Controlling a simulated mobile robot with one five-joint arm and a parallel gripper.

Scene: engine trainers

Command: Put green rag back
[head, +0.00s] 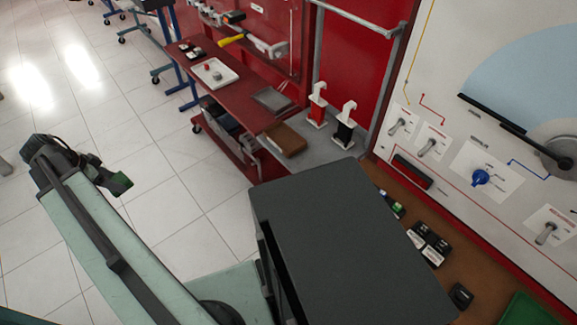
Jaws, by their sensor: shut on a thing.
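My gripper (106,178) is at the left of the head view, over the tiled floor and away from the benches. It is shut on a small dark green piece, which I take to be the green rag (118,184). Only a little of the rag shows at the fingertips, and the jaws are small and dark here. A flat green thing (524,311) lies on the brown bench top at the bottom right, cut by the frame edge. I cannot tell if it is a mat or a tray.
A brown bench (405,205) runs below a white panel with switches (480,177). Black blocks (430,244) lie on it. A large dark grey box top (345,235) fills the lower middle. A red cart (207,57) with a white tray (214,74) stands behind.

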